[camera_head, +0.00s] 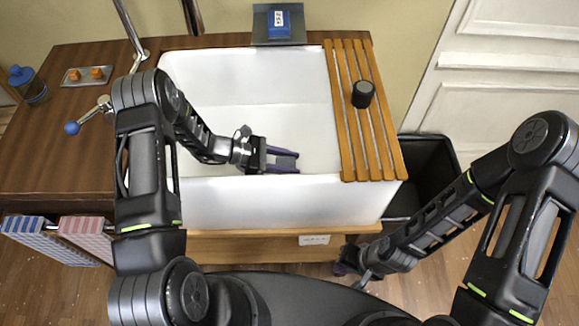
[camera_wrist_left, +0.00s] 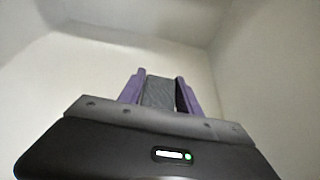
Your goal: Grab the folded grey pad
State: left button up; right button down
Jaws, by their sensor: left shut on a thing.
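My left gripper (camera_head: 290,161) is inside the white sink (camera_head: 215,205), low over its inner floor, with its purple fingers pointing right. It is shut on the folded grey pad (camera_wrist_left: 159,93), which shows as a dark grey textured piece between the purple fingers in the left wrist view. In the head view the pad is small and mostly hidden by the fingers. My right gripper (camera_head: 346,262) is low in front of the counter, near its right end. Only a dark and purple bit of it shows, so its opening is unclear.
A slatted wooden rack (camera_head: 346,130) with a black cylinder (camera_head: 362,94) covers the sink's right side. A dark open bin (camera_head: 440,170) stands right of it. Left are a blue-lidded jar (camera_head: 28,86), a tray with orange knobs (camera_head: 87,76) and hanging striped cloths (camera_head: 85,232).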

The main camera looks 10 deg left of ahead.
aim_at(290, 162)
pick_arm(q)
notch_tip(290, 162, up, 7)
jog(key=shift+b, duration=0.45)
